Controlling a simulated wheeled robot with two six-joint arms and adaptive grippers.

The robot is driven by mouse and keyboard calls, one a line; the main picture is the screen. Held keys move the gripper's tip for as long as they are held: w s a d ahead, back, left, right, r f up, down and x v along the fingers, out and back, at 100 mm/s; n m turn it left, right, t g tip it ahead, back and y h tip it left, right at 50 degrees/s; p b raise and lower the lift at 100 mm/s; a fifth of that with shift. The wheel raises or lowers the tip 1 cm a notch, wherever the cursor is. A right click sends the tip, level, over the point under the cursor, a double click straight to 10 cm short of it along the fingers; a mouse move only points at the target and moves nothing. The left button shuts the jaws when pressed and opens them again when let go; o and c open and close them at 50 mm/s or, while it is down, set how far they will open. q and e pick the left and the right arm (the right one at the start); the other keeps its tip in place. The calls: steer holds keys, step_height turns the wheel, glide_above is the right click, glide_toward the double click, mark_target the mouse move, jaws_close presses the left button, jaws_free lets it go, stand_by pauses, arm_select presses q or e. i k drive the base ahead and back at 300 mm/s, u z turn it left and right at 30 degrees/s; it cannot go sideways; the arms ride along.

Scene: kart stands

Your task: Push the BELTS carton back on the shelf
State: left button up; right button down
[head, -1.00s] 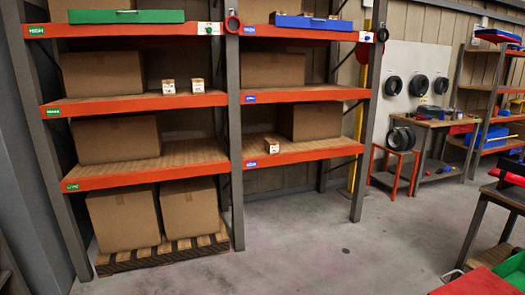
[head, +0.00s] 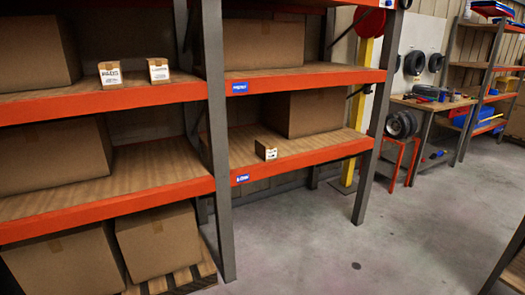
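Three small white-labelled cartons stand on the shelves. One (head: 266,149) sits alone near the front edge of the lower right shelf (head: 300,157), left of a large brown box; its label is too small to read. Two more stand side by side near the front of the left middle shelf (head: 185,92): the left one (head: 110,74) seems to read PADS, and the label of the right one (head: 158,69) is not legible. I cannot tell for sure which is the BELTS carton. Neither of my grippers is in view.
Large brown boxes fill parts of the shelves, including one (head: 305,112) on the lower right shelf. A grey upright post (head: 217,150) divides the rack. The floor (head: 330,240) before the right bay is clear. A workbench (head: 430,104) stands further right.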

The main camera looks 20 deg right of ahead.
mark_target(266, 149)
steer(key=i, duration=1.25)
steer(key=z, duration=1.5)
steer(key=i, duration=1.1)
steer(key=u, duration=1.65)
